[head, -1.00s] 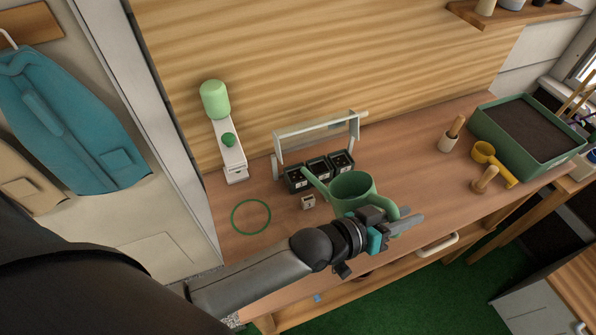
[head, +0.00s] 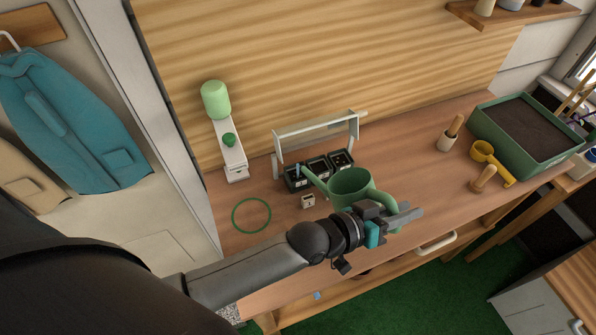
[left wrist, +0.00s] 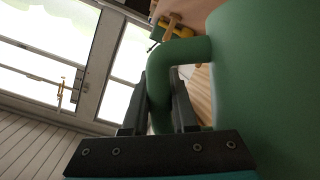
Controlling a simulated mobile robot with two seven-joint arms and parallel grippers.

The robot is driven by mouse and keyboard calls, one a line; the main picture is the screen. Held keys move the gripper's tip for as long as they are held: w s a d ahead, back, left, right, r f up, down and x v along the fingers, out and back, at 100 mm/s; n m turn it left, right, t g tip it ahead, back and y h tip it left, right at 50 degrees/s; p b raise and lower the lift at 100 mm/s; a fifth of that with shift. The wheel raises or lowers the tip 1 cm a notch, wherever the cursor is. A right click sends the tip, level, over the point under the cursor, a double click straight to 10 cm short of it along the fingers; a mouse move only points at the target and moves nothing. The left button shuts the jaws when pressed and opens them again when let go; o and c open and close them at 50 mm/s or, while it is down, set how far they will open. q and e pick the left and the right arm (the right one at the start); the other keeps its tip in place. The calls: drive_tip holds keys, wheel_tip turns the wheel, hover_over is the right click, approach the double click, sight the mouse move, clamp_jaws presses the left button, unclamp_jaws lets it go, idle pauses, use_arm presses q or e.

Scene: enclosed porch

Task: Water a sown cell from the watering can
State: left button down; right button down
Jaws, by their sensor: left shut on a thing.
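The green watering can (head: 350,188) is held over the workbench, with its spout (head: 316,183) pointing left at the black cells. My left gripper (head: 392,218) is shut on the can's handle. In the left wrist view the green handle (left wrist: 160,85) sits between both fingers of my left gripper (left wrist: 168,105), beside the can's body (left wrist: 265,80). Several black cells (head: 320,168) stand in a row in front of a grey frame (head: 318,127). A small light-blue streak (head: 297,170) shows at the spout's tip, over the leftmost cell. My right gripper is out of view.
A green ring (head: 251,215) lies on the bench (head: 400,150) at left, near a small label block (head: 308,201). A white dispenser (head: 230,150) with a green bottle stands behind. A yellow scoop (head: 490,160), wooden-handled tools and a soil tray (head: 530,135) are at right.

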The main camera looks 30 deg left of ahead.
use_arm(q)
drive_tip(key=shift+s+d+f+m+y, duration=0.1)
drive_tip(key=shift+f+m, duration=0.1)
drive_tip(key=shift+f, duration=0.35)
drive_tip(key=shift+w+d+f+m+y, duration=0.1)
drive_tip(key=shift+d+f+m, duration=0.1)
drive_tip(key=shift+f, duration=0.3)
drive_tip(key=shift+s+d+f+m+y, duration=0.1)
drive_tip(key=shift+f+m, duration=0.1)
drive_tip(key=shift+f, duration=0.35)
drive_tip(key=shift+f, duration=0.1)
drive_tip(key=shift+f+m+y+b, duration=0.4)
drive_tip(key=shift+f+b, duration=0.2)
drive_tip(key=shift+f, duration=0.6)
